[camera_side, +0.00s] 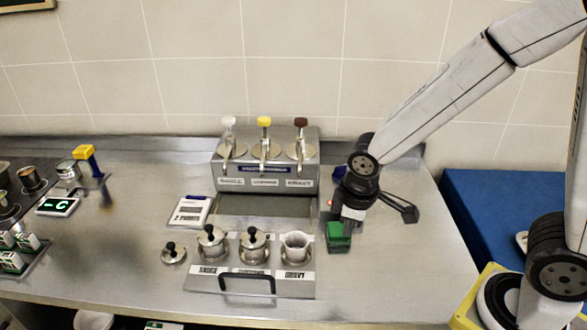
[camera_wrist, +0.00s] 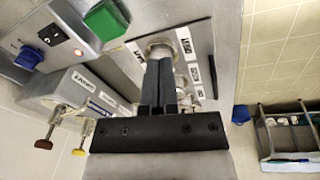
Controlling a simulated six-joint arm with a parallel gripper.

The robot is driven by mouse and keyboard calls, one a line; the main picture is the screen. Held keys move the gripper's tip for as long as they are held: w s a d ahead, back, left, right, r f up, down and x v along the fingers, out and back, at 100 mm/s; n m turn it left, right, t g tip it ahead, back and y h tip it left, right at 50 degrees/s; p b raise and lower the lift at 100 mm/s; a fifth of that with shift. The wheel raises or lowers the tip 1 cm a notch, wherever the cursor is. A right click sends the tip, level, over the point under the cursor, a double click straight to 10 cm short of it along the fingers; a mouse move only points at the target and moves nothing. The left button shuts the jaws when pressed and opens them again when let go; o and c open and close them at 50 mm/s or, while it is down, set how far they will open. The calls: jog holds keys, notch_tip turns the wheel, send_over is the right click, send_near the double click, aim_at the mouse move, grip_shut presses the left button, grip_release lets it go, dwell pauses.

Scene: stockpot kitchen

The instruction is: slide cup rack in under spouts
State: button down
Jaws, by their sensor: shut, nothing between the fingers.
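The cup rack (camera_side: 205,282) is a grey plate with a dark front handle (camera_side: 248,283) and labels, standing out in front of the dispenser. It bears two steel pots with black-knobbed lids (camera_side: 211,243) (camera_side: 253,246) and an open pale cup (camera_side: 295,247) at the right. The dispenser (camera_side: 264,170) has three spouts under white, yellow and brown levers. The dark bay (camera_side: 265,208) below the spouts looks empty. My gripper (camera_side: 348,228) is right of the rack, close to a green block. In the wrist view my gripper (camera_wrist: 165,70) is shut, its fingers overlapping the open cup (camera_wrist: 160,45); contact is unclear.
The green block (camera_side: 339,243) stands right of the rack. A loose knobbed lid (camera_side: 173,254) and a white card (camera_side: 190,212) lie left. A digital scale (camera_side: 58,206) stands far left. A blue surface (camera_side: 490,220) is at the right. The counter's front right is clear.

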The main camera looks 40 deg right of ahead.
jog(key=w+a+f+n+t+h, duration=0.1)
jog(key=a+n+t+h, duration=0.3)
jog(key=a+n, duration=1.6)
jog(key=a+h, duration=0.1)
jog(key=a, duration=0.6)
jog(key=shift+w+n, duration=0.3)
jog(key=shift+n, duration=0.1)
jog(key=shift+d+f, duration=0.15)
jog(key=x, duration=0.7)
jog(key=w+r+x, duration=0.1)
jog(key=x, duration=0.3)
jog(key=shift+d+f, duration=0.15)
jog(key=shift+d, duration=0.25)
jog(key=shift+w+d+f, duration=0.2)
jog(key=shift+w+d, duration=0.5)
